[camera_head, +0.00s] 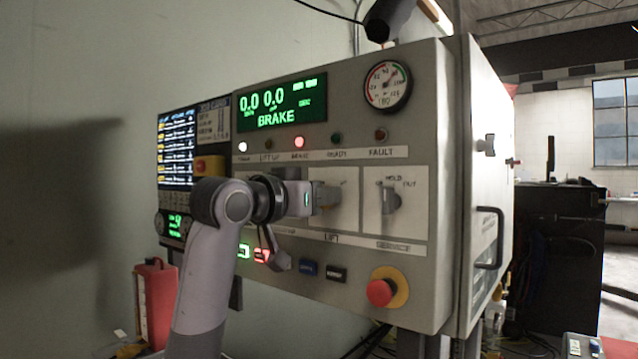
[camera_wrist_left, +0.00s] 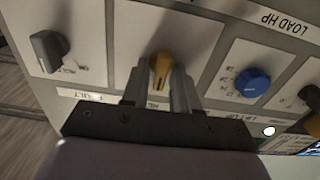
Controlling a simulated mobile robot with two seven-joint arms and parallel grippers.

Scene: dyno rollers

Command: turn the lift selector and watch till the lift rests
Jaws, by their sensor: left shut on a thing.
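The lift selector (camera_head: 327,194) sits above the LIFT label on the grey control cabinet (camera_head: 440,290). In the left wrist view it is a yellow knob (camera_wrist_left: 160,68) between my fingers. My left gripper (camera_head: 312,198) is shut on it, and its fingers also show in the wrist view (camera_wrist_left: 161,84). The arm and gripper partly hide the selector in the head view. The green display (camera_head: 282,103) reads 0.0, 0.0 and BRAKE. The BRAKE lamp (camera_head: 299,142) glows red. The LIFT UP lamp (camera_head: 268,143) looks dark. My right gripper is not in view.
The grey service knob (camera_head: 390,198) is right of the selector in the head view. A red stop button (camera_head: 381,292) sticks out below. A blue knob (camera_wrist_left: 250,82) is beside my fingers in the wrist view. A round gauge (camera_head: 387,85) is at upper right.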

